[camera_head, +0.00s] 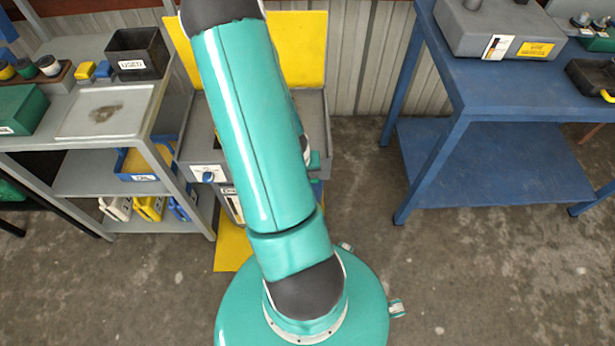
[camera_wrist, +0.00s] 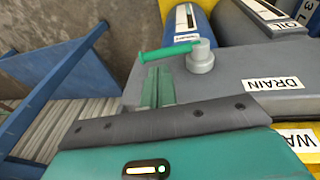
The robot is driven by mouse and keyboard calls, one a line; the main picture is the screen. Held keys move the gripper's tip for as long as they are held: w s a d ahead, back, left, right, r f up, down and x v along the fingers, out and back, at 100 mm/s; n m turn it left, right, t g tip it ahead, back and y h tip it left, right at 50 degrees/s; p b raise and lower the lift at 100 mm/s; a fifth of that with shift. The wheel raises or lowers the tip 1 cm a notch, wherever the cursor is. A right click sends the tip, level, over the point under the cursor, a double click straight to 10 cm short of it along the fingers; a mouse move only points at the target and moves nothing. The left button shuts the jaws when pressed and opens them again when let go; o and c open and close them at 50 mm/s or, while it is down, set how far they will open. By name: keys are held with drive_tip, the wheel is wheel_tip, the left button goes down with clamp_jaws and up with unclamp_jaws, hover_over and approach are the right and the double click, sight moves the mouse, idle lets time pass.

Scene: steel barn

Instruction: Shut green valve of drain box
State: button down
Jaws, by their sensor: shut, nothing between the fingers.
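The green valve handle (camera_wrist: 170,50) is a lever on a round grey stem (camera_wrist: 200,60), seen in the wrist view. The lever points left in the picture from the stem. The stem stands on the grey drain box (camera_wrist: 235,75), which has a white DRAIN label (camera_wrist: 274,84). My gripper (camera_wrist: 158,76) is shut and empty. Its green fingers are just below the lever in the picture, near its free end; I cannot tell whether they touch it. In the head view my arm hides most of this station.
In the head view, a grey shelf rack (camera_head: 100,185) with boxes stands left and a blue table (camera_head: 515,115) right. A yellow panel (camera_head: 300,45) stands behind the station. A blue cylinder (camera_wrist: 187,22) lies beyond the lever. Concrete floor is bare at the lower right.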

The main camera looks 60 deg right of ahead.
drive_tip(key=shift+x, duration=2.35)
drive_tip(key=shift+s, duration=0.1)
drive_tip(key=shift+s+d+f, duration=0.1)
drive_tip(key=shift+s+f, duration=0.05)
drive_tip(key=shift+f, duration=0.3)
drive_tip(key=shift+s+d+f, duration=0.1)
drive_tip(key=shift+s+f, duration=0.1)
drive_tip(key=shift+f, duration=0.25)
drive_tip(key=shift+d+r, duration=0.15)
drive_tip(key=shift+w+d+r, duration=0.15)
drive_tip(key=shift+d+r, duration=0.1)
drive_tip(key=shift+r, duration=0.1)
drive_tip(key=s+v, duration=0.2)
drive_tip(key=v, duration=1.1)
drive_tip(key=shift+r, duration=0.45)
